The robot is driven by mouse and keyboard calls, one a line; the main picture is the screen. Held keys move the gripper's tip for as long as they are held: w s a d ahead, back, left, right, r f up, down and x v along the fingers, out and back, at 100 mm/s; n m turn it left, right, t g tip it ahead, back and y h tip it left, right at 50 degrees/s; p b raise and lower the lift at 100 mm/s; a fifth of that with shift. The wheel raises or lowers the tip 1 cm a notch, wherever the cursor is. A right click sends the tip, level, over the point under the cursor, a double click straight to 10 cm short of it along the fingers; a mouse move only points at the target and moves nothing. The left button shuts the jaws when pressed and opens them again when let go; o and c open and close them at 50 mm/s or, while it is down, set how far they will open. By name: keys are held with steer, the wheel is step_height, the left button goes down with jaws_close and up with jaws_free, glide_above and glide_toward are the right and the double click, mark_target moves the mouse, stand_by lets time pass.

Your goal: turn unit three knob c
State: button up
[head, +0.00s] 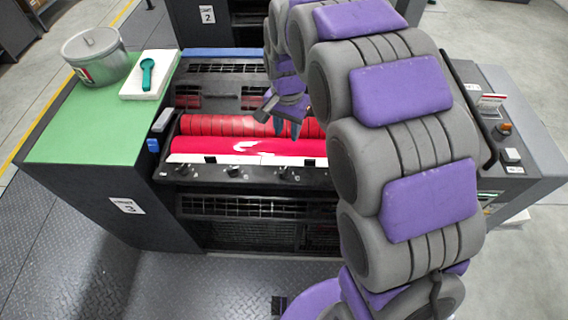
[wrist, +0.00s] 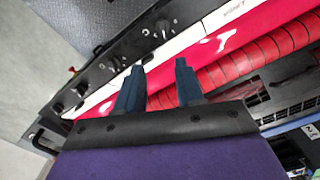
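Unit three (head: 126,206) bears a "3" label on its dark side panel. A row of small black knobs runs along its front strip. In the head view I see a left knob (head: 184,168), a middle knob (head: 235,171) and a right knob (head: 283,172); any farther right are hidden by my arm. The knob letters are too small to read surely, so I cannot tell which is c. The wrist view shows several knobs, one large near the top (wrist: 165,28). My gripper (head: 287,128) hangs above the red rollers, behind the knob strip. Its fingers (wrist: 158,82) are apart and empty.
Red rollers (head: 215,125) with a white-edged red sheet (head: 215,147) lie behind the strip. A green top (head: 75,130) at left carries a metal pot (head: 97,58) and a white block with a teal tool (head: 147,75). Unit two (head: 207,15) stands behind.

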steer(key=b, duration=0.2)
glide_toward(285, 168)
step_height(285, 168, down, 9)
steer(key=shift+r, duration=0.1)
steer(key=shift+c, duration=0.2)
jaws_close()
stand_by(0.4)
